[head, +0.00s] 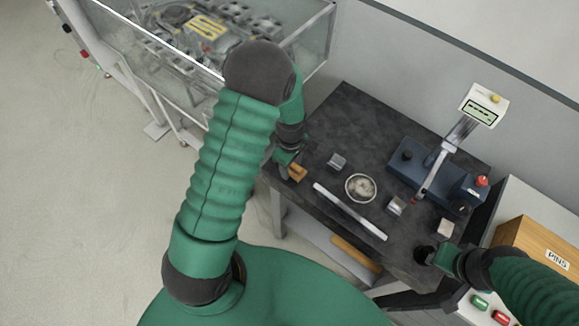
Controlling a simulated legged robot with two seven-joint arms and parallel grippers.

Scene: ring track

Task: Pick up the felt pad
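I cannot tell for sure which thing is the felt pad. A small tan block (297,172) lies at the left corner of the dark table (310,130), and it may be the pad. My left gripper (287,160) is right beside this block, pointing down at the table edge. Its fingers are small and partly hidden by my arm, so I cannot tell whether they touch the block. My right gripper (428,256) is low over the table's front right side, its dark fingertips blurring into the dark top.
On the table are a round pale dish (360,187), a light bar (350,211), metal blocks (336,162) (396,206), a pale cube (445,228) and a blue gauge stand (425,172). A glass case (300,50) stands behind left. A wooden PINS box (540,250) is at right.

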